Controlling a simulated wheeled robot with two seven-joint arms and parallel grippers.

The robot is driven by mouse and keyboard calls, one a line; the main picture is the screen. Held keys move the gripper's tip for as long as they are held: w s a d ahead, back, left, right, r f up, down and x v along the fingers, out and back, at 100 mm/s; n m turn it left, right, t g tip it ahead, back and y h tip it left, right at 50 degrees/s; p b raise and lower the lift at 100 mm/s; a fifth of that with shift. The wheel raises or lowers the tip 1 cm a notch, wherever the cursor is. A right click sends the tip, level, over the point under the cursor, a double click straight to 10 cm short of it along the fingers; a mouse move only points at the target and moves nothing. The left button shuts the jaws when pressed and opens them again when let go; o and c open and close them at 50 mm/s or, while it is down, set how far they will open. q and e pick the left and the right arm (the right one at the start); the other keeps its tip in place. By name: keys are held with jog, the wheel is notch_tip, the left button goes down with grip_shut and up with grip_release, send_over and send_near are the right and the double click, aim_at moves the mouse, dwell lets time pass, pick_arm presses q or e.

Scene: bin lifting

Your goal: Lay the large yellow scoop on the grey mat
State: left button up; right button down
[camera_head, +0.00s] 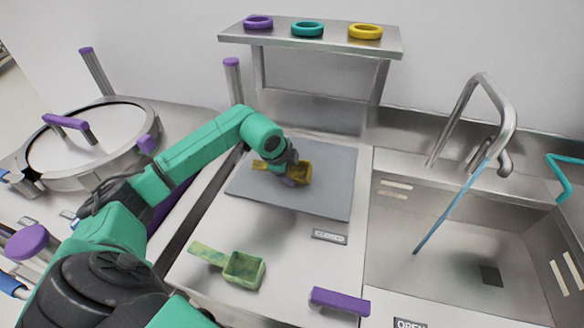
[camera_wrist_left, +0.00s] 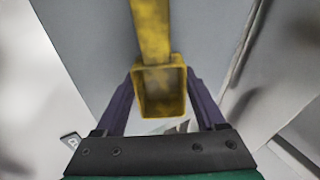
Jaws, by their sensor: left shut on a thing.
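The yellow scoop (camera_head: 302,171) is at my left gripper (camera_head: 289,179), over the grey mat (camera_head: 325,199). In the left wrist view the scoop's square cup (camera_wrist_left: 161,108) sits between the two purple fingers of my left gripper (camera_wrist_left: 160,92), which is shut on it. Its handle points away from the gripper, over the grey surface. I cannot tell whether the scoop touches the mat. My gripper and wrist hide part of the scoop in the head view. My right gripper is not in view.
A second, greenish-yellow scoop (camera_head: 243,269) lies on the counter in front of the mat. A sink (camera_head: 455,240) with a tap (camera_head: 507,110) is at right. A lidded pot (camera_head: 85,140) is at left. A shelf (camera_head: 330,42) with purple, teal and yellow rings stands behind the mat.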

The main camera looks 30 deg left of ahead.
pick_arm(q)
jog(key=shift+f, duration=0.1)
jog(key=o, duration=1.4)
jog(key=shift+c, duration=0.2)
jog(key=shift+s+r, duration=0.15)
jog(key=shift+r, duration=0.25)
jog(key=b+v, duration=0.2)
jog(key=v, duration=0.9)
jog(key=shift+r+b, duration=0.2)
jog(key=shift+b, duration=0.2)
jog(key=shift+s+d, duration=0.1)
